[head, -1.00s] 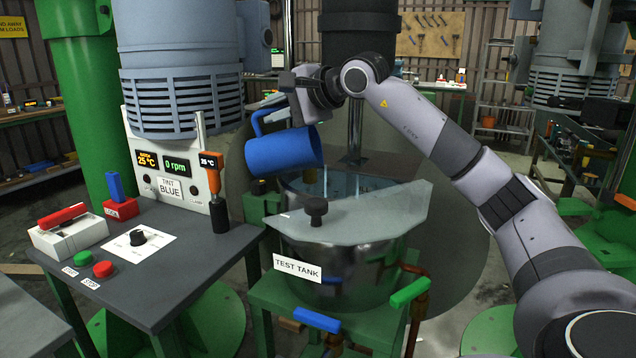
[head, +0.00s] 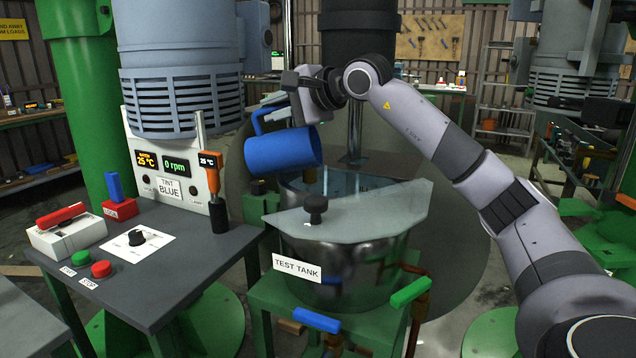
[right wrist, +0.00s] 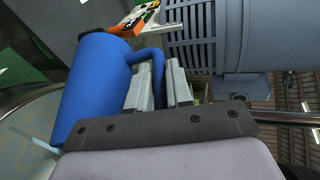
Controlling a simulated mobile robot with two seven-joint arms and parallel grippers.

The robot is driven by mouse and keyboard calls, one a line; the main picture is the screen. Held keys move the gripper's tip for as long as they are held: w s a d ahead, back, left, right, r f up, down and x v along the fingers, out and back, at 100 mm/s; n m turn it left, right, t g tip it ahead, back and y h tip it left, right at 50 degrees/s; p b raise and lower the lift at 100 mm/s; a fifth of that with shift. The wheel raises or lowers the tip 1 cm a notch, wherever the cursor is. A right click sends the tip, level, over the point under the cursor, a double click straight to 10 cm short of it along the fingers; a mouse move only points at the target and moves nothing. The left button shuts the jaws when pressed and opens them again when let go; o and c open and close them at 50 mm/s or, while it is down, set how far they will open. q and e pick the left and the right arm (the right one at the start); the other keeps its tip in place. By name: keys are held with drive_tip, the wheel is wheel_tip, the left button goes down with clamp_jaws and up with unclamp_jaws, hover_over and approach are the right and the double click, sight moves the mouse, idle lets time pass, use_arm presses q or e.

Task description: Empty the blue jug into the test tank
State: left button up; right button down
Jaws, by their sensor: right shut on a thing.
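The blue jug (head: 284,151) is tilted onto its side above the rear left of the test tank (head: 345,268), its mouth toward the right. It also shows in the right wrist view (right wrist: 98,88). A thin pale stream (head: 325,182) runs down from its mouth into the tank's opening. My right gripper (head: 285,108) is shut on the jug's handle; in the right wrist view its fingers (right wrist: 158,88) flank the handle. A clear lid with a dark knob (head: 316,208) covers the front of the tank. My left gripper is not in view.
A grey table (head: 190,262) at left holds the control panel (head: 170,175) reading 0 rpm, a thermometer with orange handle (head: 211,172), and buttons. Blue (head: 316,320) and green (head: 409,292) valve handles stick out below the tank.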

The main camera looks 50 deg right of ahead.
drive_tip(key=shift+s+d+t+b, duration=0.2)
drive_tip(key=shift+t+b, duration=0.1)
drive_tip(key=shift+b, duration=0.45)
idle(1.0)
drive_tip(key=shift+s+f+b, duration=0.1)
drive_tip(key=shift+b, duration=0.25)
idle(0.3)
drive_tip(key=shift+s+t+b, duration=0.1)
drive_tip(key=shift+t+b, duration=0.2)
drive_tip(key=shift+b, duration=0.05)
idle(0.4)
drive_tip(key=shift+s+d+r+m+t+y+b, duration=0.3)
drive_tip(key=shift+s+t+b, duration=0.1)
drive_tip(key=shift+b, duration=0.45)
idle(0.8)
